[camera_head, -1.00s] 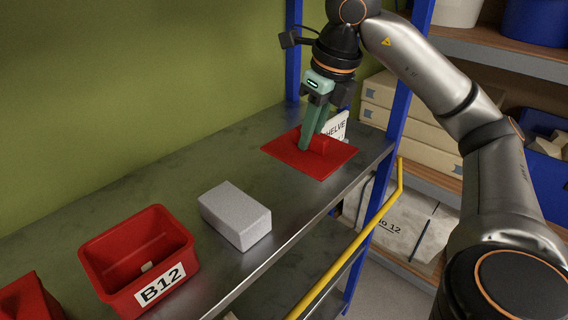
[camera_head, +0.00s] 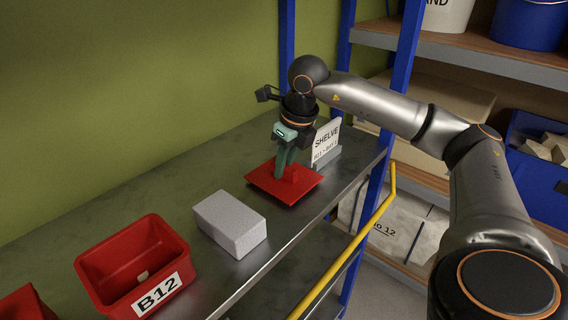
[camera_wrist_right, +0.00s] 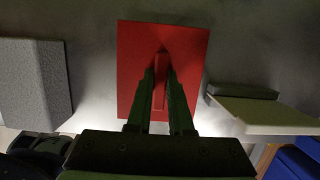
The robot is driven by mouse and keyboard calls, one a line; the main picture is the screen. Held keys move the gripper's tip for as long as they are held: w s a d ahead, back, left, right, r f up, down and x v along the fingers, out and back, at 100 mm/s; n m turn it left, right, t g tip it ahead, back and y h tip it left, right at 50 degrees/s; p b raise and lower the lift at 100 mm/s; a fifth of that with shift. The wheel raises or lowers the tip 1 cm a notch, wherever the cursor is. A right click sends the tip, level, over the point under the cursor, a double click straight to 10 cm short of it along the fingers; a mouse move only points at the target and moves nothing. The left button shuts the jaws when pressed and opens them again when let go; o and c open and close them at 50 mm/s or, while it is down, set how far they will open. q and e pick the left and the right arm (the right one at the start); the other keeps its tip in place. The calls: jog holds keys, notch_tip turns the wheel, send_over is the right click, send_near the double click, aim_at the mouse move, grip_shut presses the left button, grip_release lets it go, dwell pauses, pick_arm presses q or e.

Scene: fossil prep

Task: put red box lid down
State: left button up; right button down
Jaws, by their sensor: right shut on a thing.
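The red box lid (camera_head: 262,181) is a flat square plate with a raised handle in its middle. My right gripper (camera_head: 285,172) is shut on that handle from above. In the head view the lid is level, at or just above the grey metal shelf; I cannot tell whether it touches. In the right wrist view the lid (camera_wrist_right: 135,45) lies between the fingers (camera_wrist_right: 161,85) and beyond them, with the handle pinched. The open red box labelled B12 (camera_head: 103,262) stands at the front left of the shelf. My left gripper is not in view.
A grey block (camera_head: 230,222) sits between the red box and the lid. A white sign reading SHELVE (camera_head: 327,143) stands right behind the lid. Another red container (camera_head: 26,306) is cut off at lower left. A yellow rail (camera_head: 352,245) runs along the front; blue posts flank the shelf.

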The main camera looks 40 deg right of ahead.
aim_at(295, 171)
jog(key=shift+f, duration=0.1)
jog(key=c, duration=0.8)
grip_release()
jog(key=v, duration=1.2)
jog(key=shift+p, duration=0.4)
